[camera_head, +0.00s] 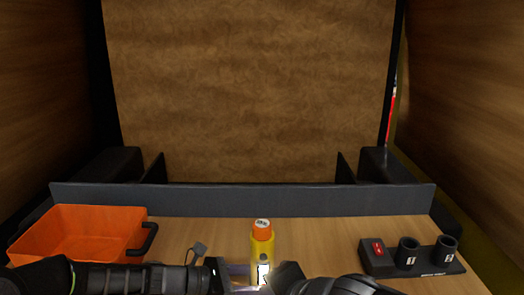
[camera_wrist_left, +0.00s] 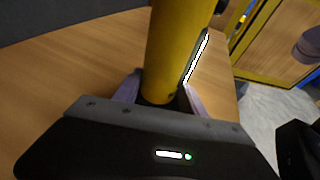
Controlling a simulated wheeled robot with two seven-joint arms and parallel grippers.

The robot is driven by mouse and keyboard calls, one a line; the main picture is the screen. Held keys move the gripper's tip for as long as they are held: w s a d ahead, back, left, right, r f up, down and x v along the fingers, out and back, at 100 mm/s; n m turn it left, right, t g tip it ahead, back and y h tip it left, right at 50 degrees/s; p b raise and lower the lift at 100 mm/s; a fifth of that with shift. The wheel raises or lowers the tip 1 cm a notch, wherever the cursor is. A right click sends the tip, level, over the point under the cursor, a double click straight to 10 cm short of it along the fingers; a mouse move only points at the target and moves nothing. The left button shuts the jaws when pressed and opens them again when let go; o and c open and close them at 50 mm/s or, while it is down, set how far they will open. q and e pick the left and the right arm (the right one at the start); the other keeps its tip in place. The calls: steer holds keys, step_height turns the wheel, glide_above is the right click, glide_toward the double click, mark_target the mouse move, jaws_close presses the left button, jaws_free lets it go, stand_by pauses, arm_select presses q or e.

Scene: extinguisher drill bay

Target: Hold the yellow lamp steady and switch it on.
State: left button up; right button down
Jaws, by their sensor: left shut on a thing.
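The yellow lamp (camera_head: 261,244), with an orange top, stands upright on the wooden bench near its front edge. It also shows in the left wrist view (camera_wrist_left: 176,45). My left gripper (camera_head: 240,276) is shut on the lamp's lower body, with a finger on each side in the wrist view (camera_wrist_left: 162,95). A bright white panel (camera_head: 263,272) shows on the lamp's side; I cannot tell a switch there. My right gripper (camera_head: 287,272) is close by the lamp's right side; its fingertips are not clear.
An orange bin (camera_head: 75,235) with a black handle stands at the left. A dark holder block (camera_head: 417,268) with a red switch and two black cups stands at the right. A grey ledge (camera_head: 240,200) runs along the bench's back. Bare wood lies right of the lamp.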

arm_select(q)
steer(key=o, duration=1.3)
steer(key=shift+s+f, duration=0.1)
steer(key=shift+f, duration=0.2)
steer(key=shift+o, duration=0.2)
steer(key=v, duration=1.2)
steer(key=shift+r, duration=0.3)
steer(key=shift+r, duration=0.1)
